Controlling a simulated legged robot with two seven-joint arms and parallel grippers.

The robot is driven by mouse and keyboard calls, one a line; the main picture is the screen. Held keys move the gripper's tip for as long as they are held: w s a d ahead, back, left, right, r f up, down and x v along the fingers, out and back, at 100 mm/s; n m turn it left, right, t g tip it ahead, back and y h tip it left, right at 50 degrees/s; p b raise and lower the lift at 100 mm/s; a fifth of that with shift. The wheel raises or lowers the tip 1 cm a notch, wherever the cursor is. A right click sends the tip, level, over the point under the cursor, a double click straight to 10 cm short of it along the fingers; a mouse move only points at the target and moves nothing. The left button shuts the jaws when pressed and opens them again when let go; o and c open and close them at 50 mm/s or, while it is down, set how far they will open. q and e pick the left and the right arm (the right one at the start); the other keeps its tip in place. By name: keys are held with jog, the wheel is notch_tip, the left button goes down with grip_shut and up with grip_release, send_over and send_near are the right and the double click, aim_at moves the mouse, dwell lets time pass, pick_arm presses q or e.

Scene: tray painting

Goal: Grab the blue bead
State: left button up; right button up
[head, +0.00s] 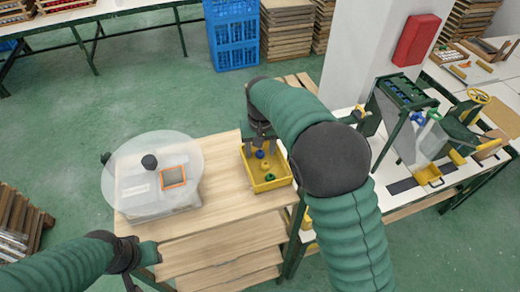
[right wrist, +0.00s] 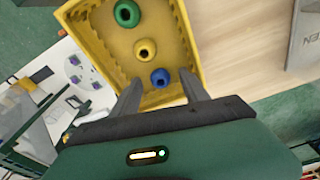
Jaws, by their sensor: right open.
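The blue bead (head: 260,154) lies in a yellow tray (head: 272,187) on the wooden workbench. It also shows in the right wrist view (right wrist: 160,78), in line with a yellow bead (right wrist: 145,49) and a green bead (right wrist: 127,13).
A pale box with a translucent disc (head: 125,165) stands on the bench left of the tray. Bare wood (head: 215,160) lies between them. A white table (head: 405,195) with green and yellow equipment stands at the right. A pillar (head: 355,50) rises behind.

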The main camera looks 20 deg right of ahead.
jog(key=shift+s+d+f, duration=0.1)
jog(key=shift+s+f, duration=0.05)
jog(key=shift+s, duration=0.05)
jog(key=shift+w+a+f, duration=0.15)
jog(key=shift+w+a, duration=0.05)
jog(key=shift+w, duration=0.2)
jog(key=c, duration=0.8)
jog(key=shift+s, duration=0.15)
grip_shut()
jog(key=shift+s, duration=0.1)
jog(key=shift+d+r, duration=0.15)
jog(key=shift+r, duration=0.05)
